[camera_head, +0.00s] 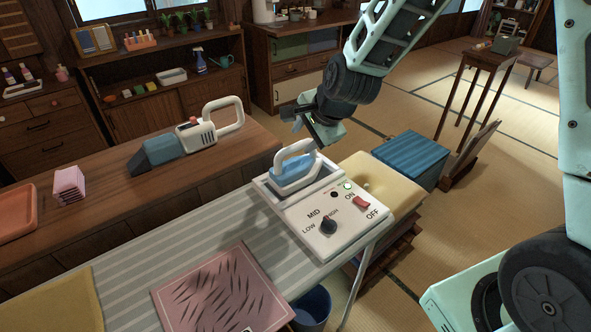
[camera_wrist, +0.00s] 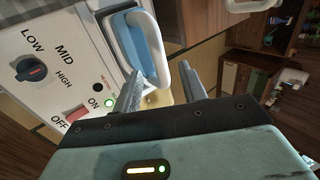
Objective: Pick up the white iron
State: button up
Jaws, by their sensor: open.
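The white iron (camera_head: 294,170) with a blue body rests in the recessed tray of a white control base (camera_head: 331,212) on the striped ironing board. In the wrist view, the iron's white handle (camera_wrist: 155,50) is just ahead of the fingers. My gripper (camera_head: 311,131) is just above and behind the iron in the head view. In the wrist view my gripper (camera_wrist: 160,82) is open, its two fingers apart with nothing held between them. The handle appears close to the left finger; I cannot tell if they touch.
A striped ironing board (camera_head: 190,236) holds a pink patterned cloth (camera_head: 222,298). A handheld vacuum (camera_head: 190,135) lies on the wooden counter behind. A blue-topped box (camera_head: 411,158) stands right of the base. A blue bin (camera_head: 312,308) is below the board. Tatami is free at right.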

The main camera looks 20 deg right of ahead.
aim_at(297, 145)
jog(key=shift+p+x, duration=0.55)
jog(key=shift+x, duration=2.45)
jog(key=shift+s+a, duration=0.1)
jog(key=shift+s, duration=0.05)
jog(key=shift+c, duration=0.3)
grip_shut()
jog(key=shift+r, duration=0.1)
